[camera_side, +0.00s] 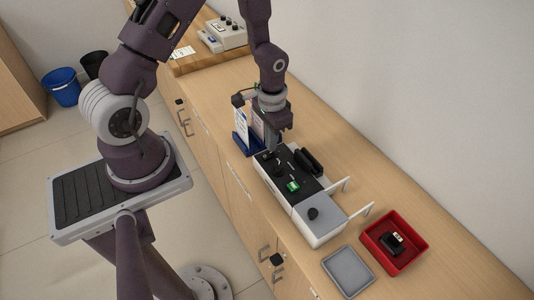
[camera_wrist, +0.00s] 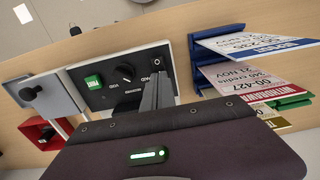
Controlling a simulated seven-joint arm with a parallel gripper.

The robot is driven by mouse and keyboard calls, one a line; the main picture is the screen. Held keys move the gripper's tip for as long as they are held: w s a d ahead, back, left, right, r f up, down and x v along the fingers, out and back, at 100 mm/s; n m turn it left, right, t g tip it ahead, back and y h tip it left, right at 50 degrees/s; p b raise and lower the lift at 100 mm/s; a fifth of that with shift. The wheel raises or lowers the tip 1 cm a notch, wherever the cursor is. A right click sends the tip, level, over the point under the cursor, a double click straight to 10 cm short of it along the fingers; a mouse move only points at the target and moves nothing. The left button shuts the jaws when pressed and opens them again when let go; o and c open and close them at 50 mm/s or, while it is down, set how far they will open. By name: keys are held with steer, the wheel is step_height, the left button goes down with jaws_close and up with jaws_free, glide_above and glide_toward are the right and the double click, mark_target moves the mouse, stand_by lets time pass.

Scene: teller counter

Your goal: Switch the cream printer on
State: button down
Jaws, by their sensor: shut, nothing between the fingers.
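A cream-white machine (camera_side: 322,232) with a black top panel stands on the counter; I take it for the printer. The wrist view shows its panel (camera_wrist: 105,72) with a green button (camera_wrist: 93,82), a black knob (camera_wrist: 126,72) and a small round mark (camera_wrist: 157,61) at the panel's right end. My gripper (camera_side: 272,150) is shut and empty, pointing down over the panel's far end. In the wrist view its fingers (camera_wrist: 158,92) cover part of the panel close to that mark. I cannot tell whether they touch it.
A blue rack (camera_wrist: 196,65) with printed slips stands close beside the gripper. A red tray (camera_side: 415,262) with a black item and a grey tray (camera_side: 348,272) lie at the near end. Another pale device (camera_side: 222,38) with knobs stands at the back. White posts rise beside the machine.

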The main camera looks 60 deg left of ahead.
steer(key=shift+f, duration=0.85)
stand_by(0.5)
steer(key=shift+r, duration=3.5)
step_height(320, 180, up, 8)
steer(key=t, duration=0.1)
glide_above(272, 155)
steer(key=s+d+r+t+y, duration=0.1)
steer(key=s+r, duration=0.1)
steer(key=r, duration=0.3)
steer(key=s+d+r+t, duration=0.1)
steer(key=s+d+r, duration=0.15)
steer(key=r, duration=0.25)
steer(key=s+d+r+t, duration=0.1)
steer(key=s+r, duration=0.2)
steer(key=s, duration=0.2)
steer(key=s+d+r+t+h, duration=0.1)
steer(key=s+d+r, duration=0.1)
steer(key=s, duration=0.4)
steer(key=shift+s+r+t, duration=0.2)
steer(key=shift+r+t, duration=0.1)
steer(key=shift+r, duration=0.5)
